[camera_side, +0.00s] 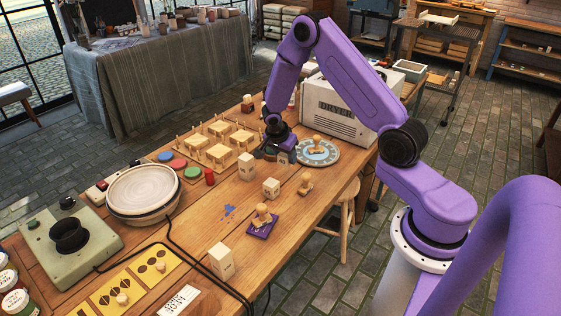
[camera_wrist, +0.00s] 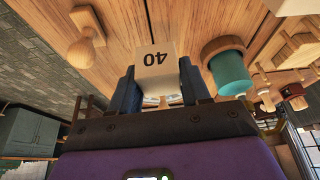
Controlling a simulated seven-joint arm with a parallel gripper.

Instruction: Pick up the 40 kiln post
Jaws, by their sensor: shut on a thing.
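The 40 kiln post (camera_wrist: 157,58) is a pale block with a black "40", upside down in the wrist view. It sits between the two dark fingers of my gripper (camera_wrist: 158,86), which are shut on it. In the side view my gripper (camera_side: 282,156) is low over the wooden table, just left of the blue-rimmed plate (camera_side: 333,158). The post is mostly hidden there by the fingers. I cannot tell whether its base touches the table.
Other pale posts stand nearby: one left (camera_side: 247,168), one in front (camera_side: 271,188), one at the near edge (camera_side: 221,263). Wooden stamps stand on the plate, on the table (camera_side: 305,183) and on a purple pad (camera_side: 252,231). The dryer (camera_side: 340,112) is behind; a wooden rack (camera_side: 195,141) is left.

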